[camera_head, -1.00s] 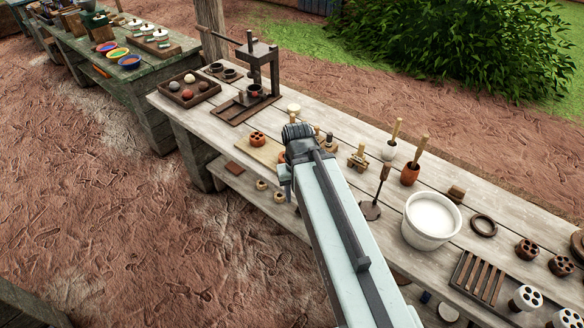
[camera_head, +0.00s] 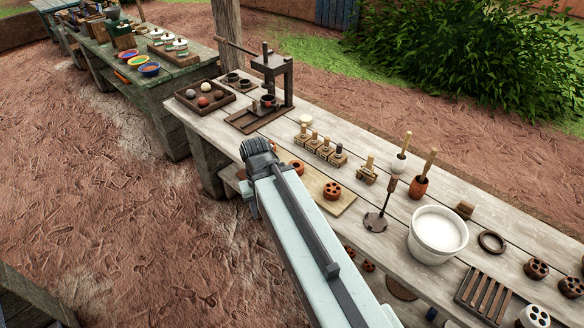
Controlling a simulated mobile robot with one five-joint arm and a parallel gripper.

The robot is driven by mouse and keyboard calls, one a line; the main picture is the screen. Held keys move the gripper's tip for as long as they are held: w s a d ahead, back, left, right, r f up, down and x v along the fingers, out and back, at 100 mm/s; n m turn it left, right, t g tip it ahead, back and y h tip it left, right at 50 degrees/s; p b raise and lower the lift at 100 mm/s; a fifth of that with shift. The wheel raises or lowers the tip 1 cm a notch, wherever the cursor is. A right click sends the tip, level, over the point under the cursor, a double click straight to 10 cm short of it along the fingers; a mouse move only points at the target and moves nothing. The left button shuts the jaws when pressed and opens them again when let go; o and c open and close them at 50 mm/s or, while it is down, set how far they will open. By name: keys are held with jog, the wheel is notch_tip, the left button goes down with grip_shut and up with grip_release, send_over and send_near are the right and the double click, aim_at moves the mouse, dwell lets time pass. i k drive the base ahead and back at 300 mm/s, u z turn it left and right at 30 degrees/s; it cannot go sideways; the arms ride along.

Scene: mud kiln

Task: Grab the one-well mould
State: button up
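A pale wooden board (camera_head: 343,207) on the long bench carries round terracotta moulds. One mould (camera_head: 332,190) shows several dark wells. Another mould (camera_head: 298,166) is partly covered by my arm; its orange rim shows, but I cannot tell how many wells it has. I cannot make out a one-well mould for certain. My gripper (camera_head: 258,150) is in front of the bench in the picture, left of both moulds and apart from them. It is seen from behind, so its fingers are hidden, and nothing shows in it.
A press (camera_head: 272,75) and a tray of balls (camera_head: 206,94) stand at the bench's far end. A row of stamps (camera_head: 322,146) lies behind the board. A white bucket (camera_head: 437,234), a red mallet pot (camera_head: 419,187) and a slatted rack (camera_head: 484,291) stand right. Open ground lies left.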

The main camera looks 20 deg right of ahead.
aim_at(298, 165)
jog(key=u, duration=0.05)
jog(key=i, duration=0.9)
jog(key=u, duration=0.75)
jog(key=k, duration=0.55)
jog(key=u, duration=1.05)
